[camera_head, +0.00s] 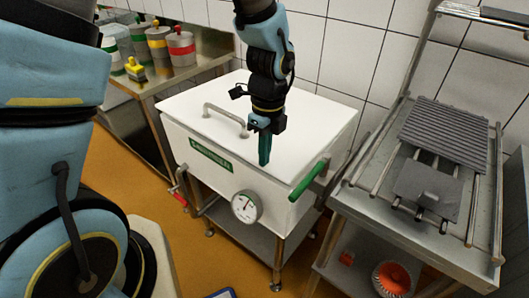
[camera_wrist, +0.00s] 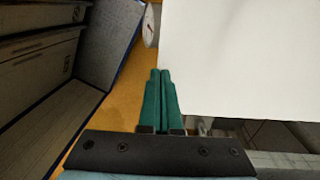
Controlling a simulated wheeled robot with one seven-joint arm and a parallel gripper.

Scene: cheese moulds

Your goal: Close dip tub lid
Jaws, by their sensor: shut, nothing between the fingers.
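The white dip tub (camera_head: 235,190) stands on a metal frame against the tiled wall. Its flat white lid (camera_head: 310,110) lies level over the tub, with no open gap visible. A grey bar handle (camera_head: 224,118) is on the lid. My gripper (camera_head: 264,160) points down near the lid's front edge, right of the handle. Its teal fingers are together and empty. In the wrist view my gripper (camera_wrist: 160,78) is beside a corner of a white surface (camera_wrist: 240,55), likely the lid. I cannot tell whether the fingers touch it.
A green-gripped lever (camera_head: 309,180) and a round dial (camera_head: 246,206) project from the tub. A red-handled tap (camera_head: 179,195) is at its left. A metal rack (camera_head: 440,190) stands right, and a bench with several moulds (camera_head: 181,48) is back left. Orange floor shows in front.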

